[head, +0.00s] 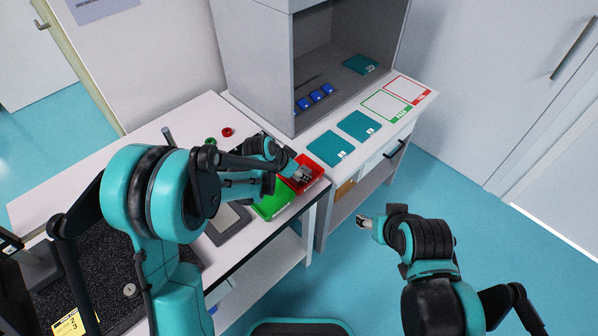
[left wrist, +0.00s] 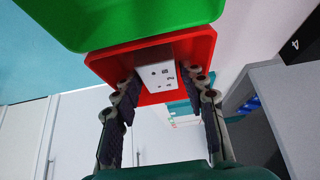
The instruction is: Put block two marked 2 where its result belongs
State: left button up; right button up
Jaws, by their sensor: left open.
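A white block (left wrist: 158,76) with dark marks on its face shows at the red tray (left wrist: 200,45) in the left wrist view. I cannot read a 2 on it. In the head view, a small pale block (head: 303,174) shows at the red tray (head: 321,176), partly hidden by my left gripper (head: 299,172). The left gripper is open, with its fingers (left wrist: 165,105) on either side of the white block and apparently not closed on it. My right gripper (head: 364,222) is away from the tables, over the floor; its jaw opening is unclear.
A green tray (head: 272,203) adjoins the red one. A grey tester cabinet (head: 262,65) holds several blue pieces (head: 315,96). Teal pads (head: 327,148) and green- and red-outlined areas (head: 385,106) (head: 407,89) lie on the right bench. The outlined areas look empty.

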pick_arm(q)
jog(key=s+a+r+n+t+y+p, duration=0.1)
jog(key=s+a+r+n+p, duration=0.1)
jog(key=s+a+r, duration=0.6)
jog(key=s+a+r+n+y+p, duration=0.1)
jog(key=s+a+r+n+p, duration=0.15)
jog(key=s+r, duration=0.55)
jog(key=s+a+r+n+t+y, duration=0.1)
jog(key=s+a+r+n+y, duration=0.1)
jog(key=s+a+n, duration=0.2)
jog(key=s+a, duration=0.2)
jog(key=s, duration=0.2)
jog(key=shift+s+a+r+t+y, duration=0.15)
jog(key=shift+s+a+t+y, duration=0.05)
jog(key=shift+a+t+y, duration=0.15)
jog(key=shift+n, duration=0.25)
dwell(0.3)
